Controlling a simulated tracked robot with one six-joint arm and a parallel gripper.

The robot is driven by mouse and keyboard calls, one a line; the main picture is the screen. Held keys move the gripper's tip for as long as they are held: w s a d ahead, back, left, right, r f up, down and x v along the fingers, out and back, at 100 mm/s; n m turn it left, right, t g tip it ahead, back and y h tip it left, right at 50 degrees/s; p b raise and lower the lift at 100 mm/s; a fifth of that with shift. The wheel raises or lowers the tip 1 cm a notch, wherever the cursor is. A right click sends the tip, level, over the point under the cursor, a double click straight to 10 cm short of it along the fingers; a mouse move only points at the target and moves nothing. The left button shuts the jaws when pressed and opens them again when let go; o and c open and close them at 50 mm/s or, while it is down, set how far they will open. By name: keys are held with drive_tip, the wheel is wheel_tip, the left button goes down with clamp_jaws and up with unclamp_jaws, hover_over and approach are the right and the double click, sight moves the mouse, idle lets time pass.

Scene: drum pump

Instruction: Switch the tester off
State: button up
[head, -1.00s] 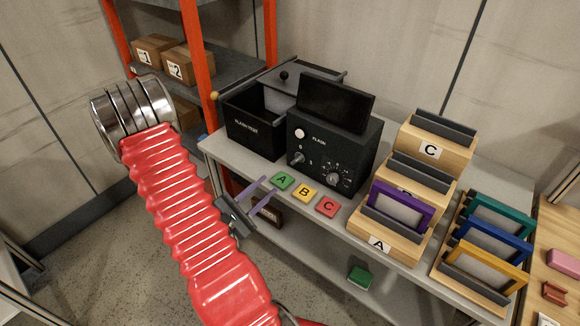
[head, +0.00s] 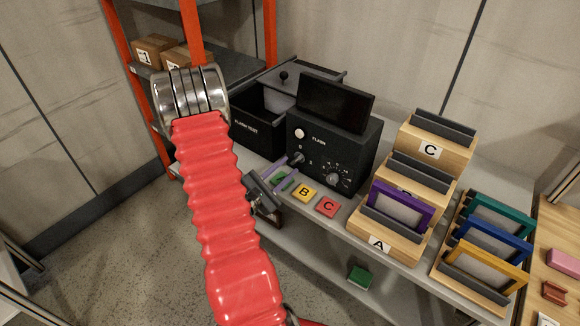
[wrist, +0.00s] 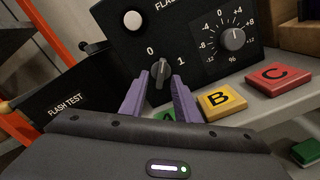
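The tester is a black box (head: 340,147) marked FLASH, with a dark screen on top. Its small rotary switch (wrist: 161,75) sits below the marks 0 and 1 in the wrist view; I cannot tell for sure which mark it points to. My gripper (head: 289,173) has purple fingers and is close to the tester's front. In the wrist view my gripper (wrist: 159,84) is open, with one finger on each side of the switch. Whether the fingers touch it I cannot tell. The larger numbered dial (wrist: 232,39) and a white button (wrist: 133,20) are nearby on the same panel.
Yellow B (head: 304,194) and red C (head: 328,207) blocks lie before the tester; green A (head: 280,179) is partly hidden by my fingers. A black FLASH TEST bin (head: 250,137) stands left. Wooden stands (head: 437,152) with frames fill the right.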

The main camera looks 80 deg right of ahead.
sight(297, 159)
drive_tip(key=shift+x, duration=1.45)
drive_tip(key=shift+c, duration=0.5)
clamp_jaws()
